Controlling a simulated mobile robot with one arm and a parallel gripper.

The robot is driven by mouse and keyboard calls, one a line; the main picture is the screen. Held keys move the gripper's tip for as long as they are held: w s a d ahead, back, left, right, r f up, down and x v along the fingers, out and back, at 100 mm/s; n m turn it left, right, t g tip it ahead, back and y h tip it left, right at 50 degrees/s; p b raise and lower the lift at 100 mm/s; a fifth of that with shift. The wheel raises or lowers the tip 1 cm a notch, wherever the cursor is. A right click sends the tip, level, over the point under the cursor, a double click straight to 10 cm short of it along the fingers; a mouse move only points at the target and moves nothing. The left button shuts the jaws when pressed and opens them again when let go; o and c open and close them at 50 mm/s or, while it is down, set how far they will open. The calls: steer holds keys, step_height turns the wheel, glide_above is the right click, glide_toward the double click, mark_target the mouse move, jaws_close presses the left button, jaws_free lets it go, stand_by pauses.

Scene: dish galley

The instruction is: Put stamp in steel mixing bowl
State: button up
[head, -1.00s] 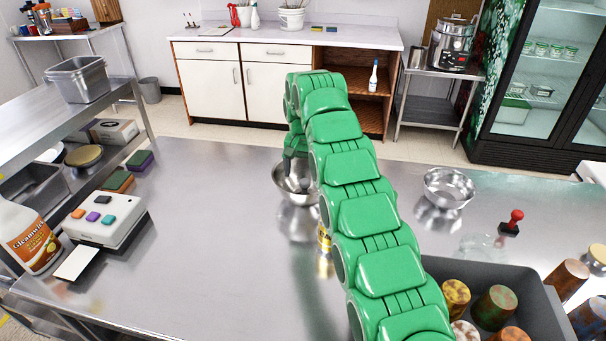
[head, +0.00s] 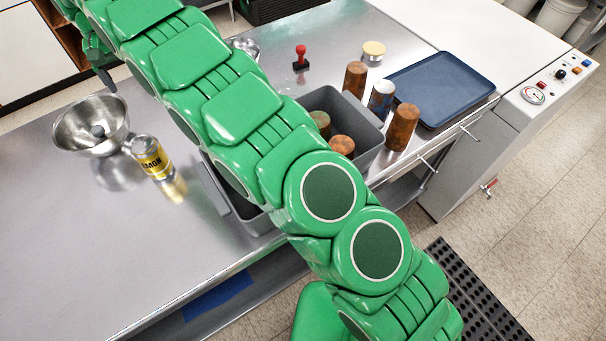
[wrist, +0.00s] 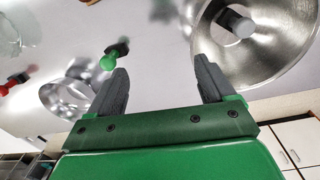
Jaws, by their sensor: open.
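A steel bowl (head: 68,128) stands on the steel counter at the left of the head view, with a small grey object (head: 97,131) inside. In the wrist view this bowl (wrist: 280,60) is at upper right, and the grey object (wrist: 238,24) shows as a pale cylinder on a dark base. A red-handled stamp (head: 301,58) stands upright at the back of the counter. A green-handled stamp (wrist: 110,60) shows in the wrist view beside a second steel bowl (wrist: 52,98). My gripper (wrist: 161,72) is open and empty, apart from the bowls. Which bowl is the mixing bowl, I cannot tell.
A grey bin (head: 367,127) with rusty cups inside is partly behind my arm. More cups (head: 402,127), a round-lidded container (head: 373,50) and a blue tray (head: 440,85) are to the right. The counter's front left is clear.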

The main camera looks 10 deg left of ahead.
steer(key=w+d+r+m, duration=0.1)
steer(key=w+d+r, duration=0.15)
steer(key=d, duration=0.25)
steer(key=w+d+r, duration=0.2)
steer(key=w+d, duration=0.1)
steer(key=d, duration=0.3)
steer(key=d+r+m+g, duration=0.1)
steer(key=d+r+m, duration=0.15)
steer(key=d, duration=1.35)
steer(key=d+r+m, duration=0.1)
steer(key=d+r, duration=0.3)
steer(key=d, duration=1.2)
steer(key=s+d+f+m, duration=0.2)
steer(key=s+d, duration=1.2)
steer(key=d, duration=0.2)
steer(key=s+d+f, duration=0.2)
steer(key=s+d, duration=0.2)
steer(key=s, duration=0.4)
steer(key=s+d+f+m+g, duration=0.1)
steer(key=s+d+f, duration=0.2)
steer(key=s, duration=0.5)
steer(key=shift+s+d+f, duration=0.35)
steer(key=shift+d, duration=0.25)
